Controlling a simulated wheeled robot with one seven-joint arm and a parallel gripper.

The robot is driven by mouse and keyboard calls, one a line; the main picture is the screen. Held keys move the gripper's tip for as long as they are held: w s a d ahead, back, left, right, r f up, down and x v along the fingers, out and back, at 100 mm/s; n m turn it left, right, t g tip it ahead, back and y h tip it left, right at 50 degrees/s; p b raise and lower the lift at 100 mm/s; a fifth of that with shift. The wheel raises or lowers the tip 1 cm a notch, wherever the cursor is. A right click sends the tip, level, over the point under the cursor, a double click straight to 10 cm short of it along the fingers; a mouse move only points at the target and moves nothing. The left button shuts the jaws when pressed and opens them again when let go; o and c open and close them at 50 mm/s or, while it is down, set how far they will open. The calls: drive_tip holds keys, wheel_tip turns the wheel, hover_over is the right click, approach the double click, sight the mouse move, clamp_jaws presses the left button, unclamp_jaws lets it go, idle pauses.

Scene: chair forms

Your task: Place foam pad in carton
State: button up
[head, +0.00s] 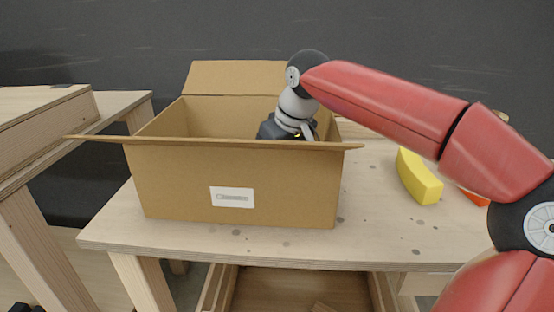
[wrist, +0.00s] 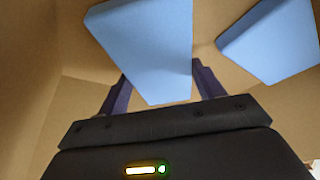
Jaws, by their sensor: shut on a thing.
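The open cardboard carton (head: 290,185) stands on the wooden table, its flaps folded out. My gripper reaches down inside the carton at its right side; the front wall hides its fingers in the head view. In the wrist view my gripper (wrist: 158,92) is shut on a light blue foam pad (wrist: 148,45), which sits between the two dark fingers. A second blue foam pad (wrist: 275,40) lies to the right inside the carton, apart from the held one. The carton's brown inner walls (wrist: 40,60) surround them. I cannot tell whether the held pad touches the carton floor.
A yellow curved block (head: 419,177) lies on the table (head: 290,243) right of the carton, with an orange thing (head: 474,196) partly hidden behind my arm. An open drawer (head: 300,290) shows below the table. Another wooden table (head: 60,130) stands at the left.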

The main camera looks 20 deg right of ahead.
drive_tip(key=shift+f, duration=0.25)
drive_tip(key=shift+f, duration=0.15)
drive_tip(key=o, duration=0.9)
drive_tip(key=shift+o, duration=0.2)
drive_tip(key=shift+r, duration=0.4)
drive_tip(key=v, duration=1.1)
drive_tip(key=shift+s+r, duration=0.25)
drive_tip(key=shift+d, duration=0.1)
